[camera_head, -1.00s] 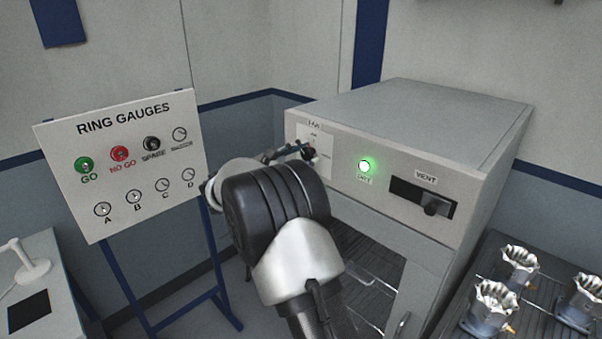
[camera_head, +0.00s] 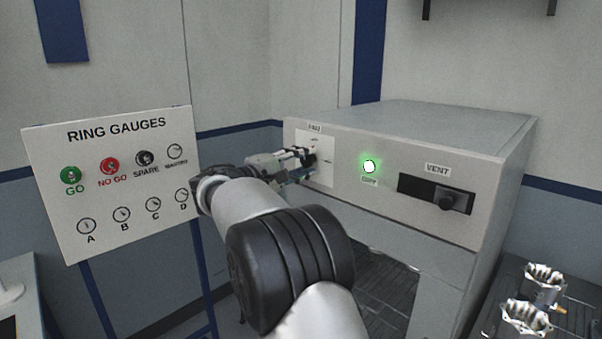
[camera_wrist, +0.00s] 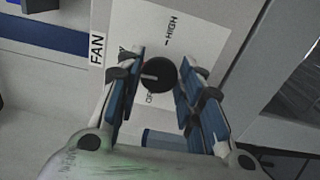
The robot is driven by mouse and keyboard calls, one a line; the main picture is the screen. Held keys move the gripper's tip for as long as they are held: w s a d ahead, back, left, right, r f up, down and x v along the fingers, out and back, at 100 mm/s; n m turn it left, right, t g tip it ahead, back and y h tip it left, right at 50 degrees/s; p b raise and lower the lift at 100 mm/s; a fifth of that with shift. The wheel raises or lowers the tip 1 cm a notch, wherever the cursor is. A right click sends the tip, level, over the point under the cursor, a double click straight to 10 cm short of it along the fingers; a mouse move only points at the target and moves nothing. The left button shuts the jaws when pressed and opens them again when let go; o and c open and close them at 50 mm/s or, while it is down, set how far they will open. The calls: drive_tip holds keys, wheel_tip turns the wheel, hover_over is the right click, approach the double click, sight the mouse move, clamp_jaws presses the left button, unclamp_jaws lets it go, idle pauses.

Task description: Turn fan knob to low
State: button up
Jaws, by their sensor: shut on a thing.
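The fan knob (camera_wrist: 157,82) is round and black on a white plate (camera_wrist: 205,42) in the wrist view. A pale mark on its face points left in that view. The plate carries a HIGH label, an OFF label partly covered near the knob, and another label mostly hidden by the left finger. My gripper (camera_wrist: 162,70) is shut on the knob, with a blue-and-black finger on each side. In the head view my gripper (camera_head: 303,160) reaches the plate (camera_head: 326,172) at the left of the grey machine's front, largely hiding the knob.
The machine (camera_head: 420,135) has a lit green lamp (camera_head: 369,167) and a VENT slider (camera_head: 446,202) right of the plate. A RING GAUGES board (camera_head: 110,180) stands close to my arm at left. Metal housings (camera_head: 527,317) sit on a rack at lower right.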

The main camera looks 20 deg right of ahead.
drive_tip(key=shift+m, duration=0.3)
drive_tip(key=o, duration=1)
drive_tip(key=shift+o, duration=0.2)
drive_tip(key=v, duration=1.2)
